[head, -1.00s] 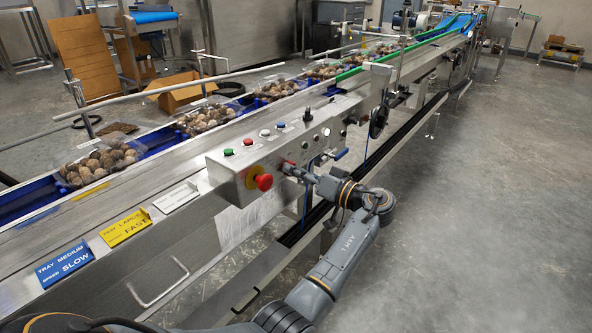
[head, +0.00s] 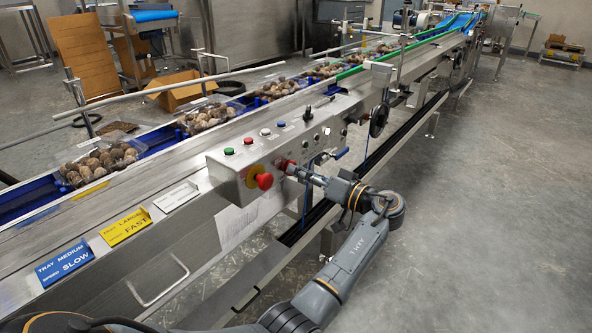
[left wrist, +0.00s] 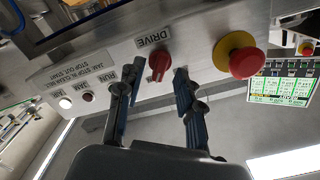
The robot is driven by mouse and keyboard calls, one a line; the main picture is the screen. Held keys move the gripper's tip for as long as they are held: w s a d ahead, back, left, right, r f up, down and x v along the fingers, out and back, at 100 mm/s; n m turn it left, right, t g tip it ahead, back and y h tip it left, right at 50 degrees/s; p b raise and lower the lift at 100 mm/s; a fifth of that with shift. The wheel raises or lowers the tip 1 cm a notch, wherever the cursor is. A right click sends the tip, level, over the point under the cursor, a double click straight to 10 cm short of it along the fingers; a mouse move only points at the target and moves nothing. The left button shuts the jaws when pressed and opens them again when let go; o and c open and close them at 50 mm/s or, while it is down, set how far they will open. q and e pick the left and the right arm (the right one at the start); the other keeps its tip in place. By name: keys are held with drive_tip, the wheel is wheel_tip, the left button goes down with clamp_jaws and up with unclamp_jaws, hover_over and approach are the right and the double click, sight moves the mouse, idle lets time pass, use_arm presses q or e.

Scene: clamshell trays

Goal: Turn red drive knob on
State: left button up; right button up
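The red drive knob (left wrist: 159,66) sits on the steel control panel (left wrist: 205,30) beside a label reading DRIVE in the left wrist view. Its ridge runs roughly up and down in that picture. In the head view the knob (head: 281,163) shows just beyond my fingertips. My left gripper (left wrist: 152,78) is open, with one finger on each side of the knob in the picture and a gap showing on both sides. I cannot tell how far the fingertips stand from the panel. In the head view the left gripper (head: 293,170) points at the panel front. My right gripper is not in view.
A red emergency stop (head: 264,181) on a yellow base sticks out beside the knob; it also shows in the left wrist view (left wrist: 243,62). Coloured buttons (head: 265,132) line the panel top. A conveyor carries trays (head: 98,164) of brown produce behind. Floor at right is clear.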

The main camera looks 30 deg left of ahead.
use_arm(q)
drive_tip(key=d, duration=0.9)
drive_tip(key=shift+s+d, duration=0.35)
drive_tip(key=shift+d, duration=0.05)
